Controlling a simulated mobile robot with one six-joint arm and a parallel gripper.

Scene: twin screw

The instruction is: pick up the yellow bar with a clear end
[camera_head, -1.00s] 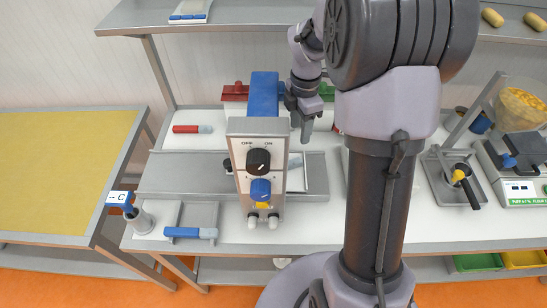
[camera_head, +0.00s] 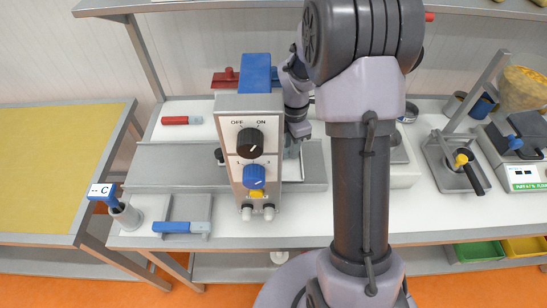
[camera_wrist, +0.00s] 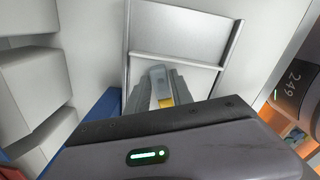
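In the wrist view, the clear end (camera_wrist: 158,76) of the yellow bar shows between the two fingers of my gripper (camera_wrist: 161,88). A small patch of the bar's yellow part (camera_wrist: 166,102) shows just below it, near the right finger. The rest of the bar is hidden by the fingers and the gripper body. I cannot tell whether the fingers touch the bar. In the head view, my gripper (camera_head: 293,148) is low over the metal tray behind the machine, and the bar is hidden there.
The twin-screw machine (camera_head: 250,110), with knobs and a blue top, stands close to my gripper's left. A red bar (camera_head: 174,120) and a blue bar (camera_head: 172,227), both with clear ends, lie to the left. A metal tray (camera_head: 160,163) runs behind the machine. A scale (camera_head: 522,170) stands right.

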